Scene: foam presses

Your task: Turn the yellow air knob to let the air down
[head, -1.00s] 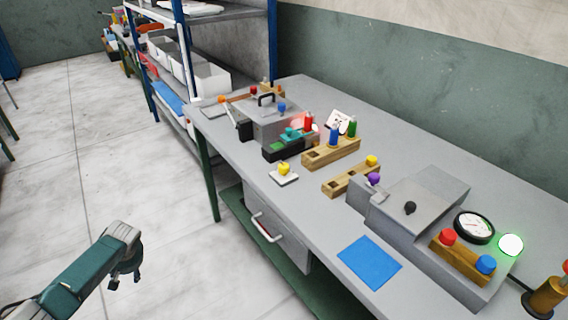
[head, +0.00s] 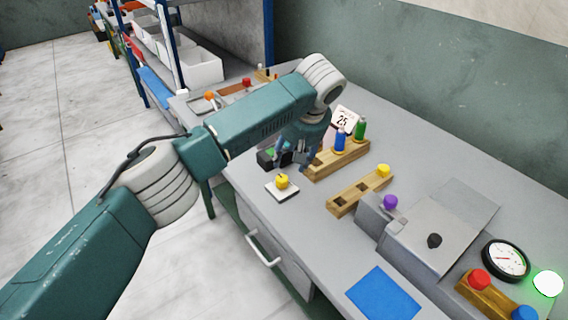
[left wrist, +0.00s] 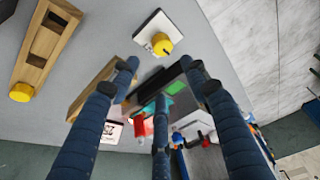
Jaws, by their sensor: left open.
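The yellow knob (head: 282,181) sits on a small white plate (head: 284,193) near the bench's front edge. It also shows in the left wrist view (left wrist: 162,44), near the top, with its plate beside the fingertips. My left gripper (head: 302,156) is over the bench, a little behind and to the right of the knob. Its fingers are spread open, hold nothing and appear apart from the knob. My arm crosses the head view and hides part of the grey box area behind. My right gripper is not in view.
Wooden racks (head: 346,196) stand right of the plate, one with a yellow-topped peg (head: 384,170). A grey press (head: 440,230), a gauge (head: 506,260) and a glowing lamp (head: 548,284) are further right. A blue mat (head: 383,294) lies in front.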

